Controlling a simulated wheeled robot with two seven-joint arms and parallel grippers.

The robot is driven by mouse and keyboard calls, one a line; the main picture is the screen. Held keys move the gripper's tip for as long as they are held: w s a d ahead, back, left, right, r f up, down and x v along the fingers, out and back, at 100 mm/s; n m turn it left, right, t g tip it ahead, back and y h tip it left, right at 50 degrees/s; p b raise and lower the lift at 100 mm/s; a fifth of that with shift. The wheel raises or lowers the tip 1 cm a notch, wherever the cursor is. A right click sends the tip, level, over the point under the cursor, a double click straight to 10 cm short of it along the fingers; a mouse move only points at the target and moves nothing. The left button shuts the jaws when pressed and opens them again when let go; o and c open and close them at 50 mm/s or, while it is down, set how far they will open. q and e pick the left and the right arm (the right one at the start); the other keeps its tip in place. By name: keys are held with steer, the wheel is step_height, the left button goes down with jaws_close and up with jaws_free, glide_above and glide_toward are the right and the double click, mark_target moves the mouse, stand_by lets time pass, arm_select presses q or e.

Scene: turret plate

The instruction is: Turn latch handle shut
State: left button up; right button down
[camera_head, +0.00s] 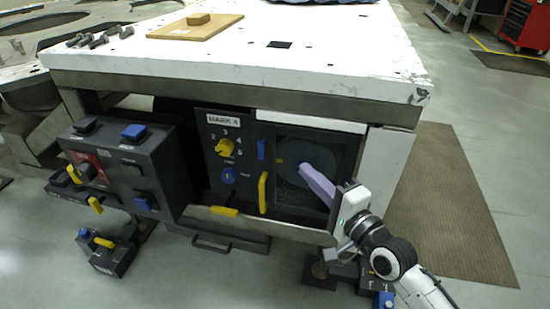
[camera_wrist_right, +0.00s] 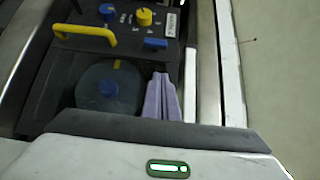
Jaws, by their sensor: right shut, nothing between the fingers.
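A dark panel (camera_head: 240,185) under the white table carries an upright yellow bar handle (camera_head: 263,192). The handle also shows in the right wrist view (camera_wrist_right: 84,36). I cannot tell which of these is the latch handle. In the right wrist view the fingertips (camera_wrist_right: 160,77) are beside the disc. My left gripper is not in view.
The panel also has a yellow dial (camera_head: 225,147), a blue knob (camera_head: 228,175) and a blue switch (camera_head: 262,149). A dark control box (camera_head: 130,170) stands at the left. The white table top (camera_head: 340,45) overhangs the panel. Open floor lies to the right.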

steer(key=b, duration=0.2)
glide_toward(265, 144)
steer(key=w+d, duration=0.1)
steer(key=w, duration=0.3)
steer(key=shift+w+a+f, duration=0.1)
steer(key=shift+w+a, duration=0.15)
steer(key=shift+a, duration=0.6)
steer(key=shift+w+a, duration=0.25)
steer(key=shift+a, duration=0.6)
